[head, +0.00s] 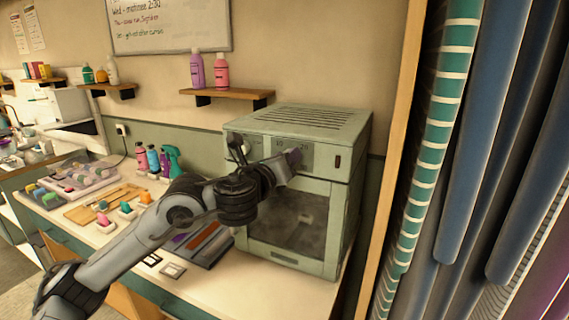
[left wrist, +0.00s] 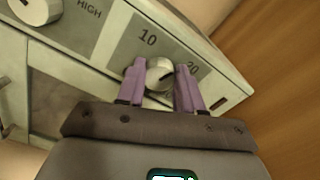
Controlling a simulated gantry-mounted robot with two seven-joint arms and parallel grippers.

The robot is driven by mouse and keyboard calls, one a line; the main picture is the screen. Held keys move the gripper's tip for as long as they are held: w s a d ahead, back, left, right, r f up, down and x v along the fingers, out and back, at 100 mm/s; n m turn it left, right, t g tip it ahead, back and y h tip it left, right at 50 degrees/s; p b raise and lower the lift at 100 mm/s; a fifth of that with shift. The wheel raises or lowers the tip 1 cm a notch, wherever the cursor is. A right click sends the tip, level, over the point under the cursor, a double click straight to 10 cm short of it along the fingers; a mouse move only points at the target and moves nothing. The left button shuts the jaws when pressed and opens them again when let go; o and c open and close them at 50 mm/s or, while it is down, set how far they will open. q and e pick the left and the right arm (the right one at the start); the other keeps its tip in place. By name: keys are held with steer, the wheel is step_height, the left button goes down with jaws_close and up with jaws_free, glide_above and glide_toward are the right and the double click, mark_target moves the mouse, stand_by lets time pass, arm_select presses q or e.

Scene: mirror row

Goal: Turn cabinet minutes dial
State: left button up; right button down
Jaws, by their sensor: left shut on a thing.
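The pale green cabinet (head: 350,195) stands on the counter, with a control panel across its top front. Its minutes dial (left wrist: 159,75) is a light round knob with a dark pointer mark, between the numbers 10 and 20 in the left wrist view. My left gripper (head: 294,158) is at this dial, and its purple fingers (left wrist: 160,85) stand on either side of the knob, shut on it. The fingers and wrist hide most of the dial in the head view. A second knob (left wrist: 36,10) sits by the word HIGH, left of the dial. My right gripper is not in view.
A wall shelf (head: 226,94) with two bottles is above and left of the cabinet. Bottles (head: 152,160) and trays of small coloured items (head: 75,178) stand on the counter to the left.

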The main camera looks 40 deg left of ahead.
arm_select(q)
steer(key=shift+m+b, duration=0.7)
steer(key=shift+m, duration=1.6)
steer(key=o, duration=1)
steer(key=shift+o, duration=0.2)
steer(key=p+v, duration=0.4)
steer(key=v, duration=0.7)
steer(key=shift+p, duration=0.4)
steer(key=shift+w, duration=0.1)
